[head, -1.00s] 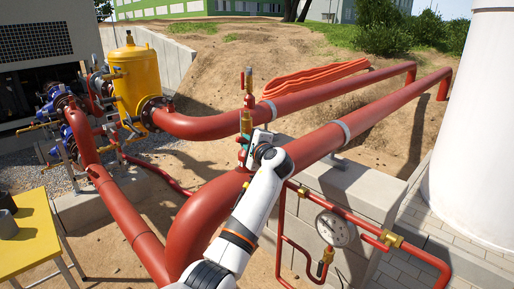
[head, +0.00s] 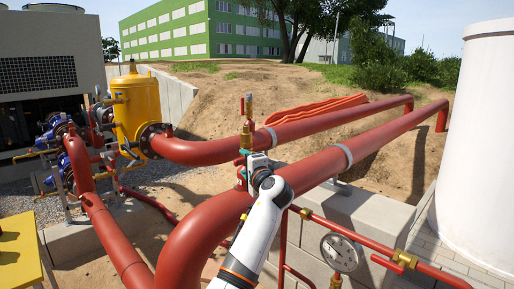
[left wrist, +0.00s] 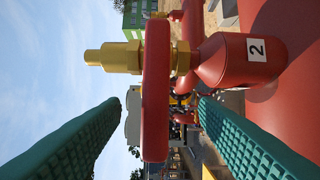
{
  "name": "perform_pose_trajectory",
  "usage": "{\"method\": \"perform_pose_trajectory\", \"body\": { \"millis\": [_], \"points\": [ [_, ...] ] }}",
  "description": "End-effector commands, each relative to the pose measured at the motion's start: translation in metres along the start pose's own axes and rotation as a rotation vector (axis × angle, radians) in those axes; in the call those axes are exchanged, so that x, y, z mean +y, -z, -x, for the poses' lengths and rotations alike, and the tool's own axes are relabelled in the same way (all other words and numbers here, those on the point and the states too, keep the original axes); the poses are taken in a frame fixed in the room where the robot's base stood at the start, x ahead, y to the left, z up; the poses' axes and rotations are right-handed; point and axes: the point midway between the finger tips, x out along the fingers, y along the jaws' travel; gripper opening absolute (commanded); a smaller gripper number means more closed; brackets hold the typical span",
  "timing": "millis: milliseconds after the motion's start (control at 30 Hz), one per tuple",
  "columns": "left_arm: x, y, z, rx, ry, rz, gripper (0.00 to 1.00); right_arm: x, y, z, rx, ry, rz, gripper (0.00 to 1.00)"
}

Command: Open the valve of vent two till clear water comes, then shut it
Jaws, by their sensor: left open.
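In the left wrist view, the vent marked "2" has a red stub (left wrist: 225,62), a white label (left wrist: 256,48) and a brass valve body (left wrist: 120,57). Its red valve handle (left wrist: 155,100) crosses the space between my finger pads. My left gripper (left wrist: 157,118) is open, one green pad on each side of the handle, with gaps showing. In the head view my left gripper (head: 241,171) is at the brass and red vent fittings (head: 247,138) over the big red pipes; the arm partly hides them. I see no water coming out. My right gripper is out of view.
Thick red pipes (head: 310,168) run across the front. A yellow tank (head: 133,108) and blue-bodied valves are at left. A yellow table (head: 20,255) is at lower left, a white tank (head: 485,140) at right.

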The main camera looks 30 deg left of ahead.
Motion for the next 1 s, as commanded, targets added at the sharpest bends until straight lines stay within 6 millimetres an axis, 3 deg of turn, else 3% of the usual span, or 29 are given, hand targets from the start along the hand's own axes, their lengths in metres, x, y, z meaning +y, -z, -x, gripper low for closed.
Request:
{"method": "perform_pose_trajectory", "body": {
  "millis": [367,1000],
  "points": [
    [0.002,0.0,0.002,0.0,-0.002,0.0,0.66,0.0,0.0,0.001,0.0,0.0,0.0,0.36],
    [0.001,0.0,0.069,0.0,-0.002,-0.001,0.66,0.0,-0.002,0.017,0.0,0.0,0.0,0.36]
  ]
}}
